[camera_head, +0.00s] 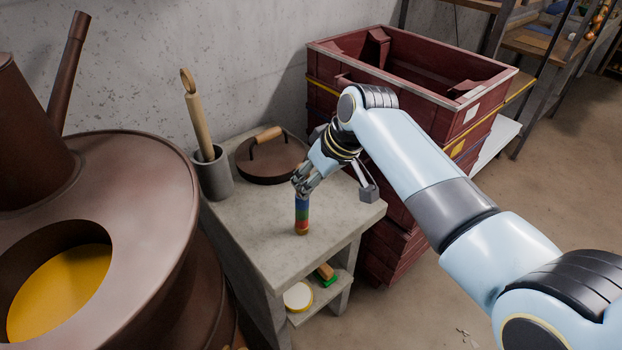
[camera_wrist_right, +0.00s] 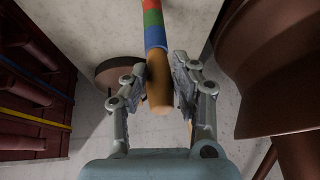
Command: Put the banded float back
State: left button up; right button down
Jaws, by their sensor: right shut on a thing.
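The banded float (camera_head: 302,215) has red, green and blue bands and a tan wooden end. It stands upright at the concrete table's top, near the front edge; I cannot tell whether its foot touches the surface. My right gripper (camera_head: 303,186) is shut on its upper part. In the right wrist view the float (camera_wrist_right: 154,35) runs between the two fingers of the right gripper (camera_wrist_right: 165,85), which close on its wooden end. A large brown vessel (camera_head: 150,200) at the left has a round opening showing yellow liquid (camera_head: 62,290). My left gripper is not in view.
The concrete table (camera_head: 260,225) also bears a round brown lid (camera_head: 270,158) with a wooden handle and a grey pot (camera_head: 213,175) holding a wooden tool. Dark red crates (camera_head: 400,60) stand behind my right arm. A lower shelf holds a white-topped round thing (camera_head: 298,297) and a green brush (camera_head: 327,275).

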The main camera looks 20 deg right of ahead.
jog(key=shift+f, duration=0.1)
jog(key=c, duration=1)
grip_release()
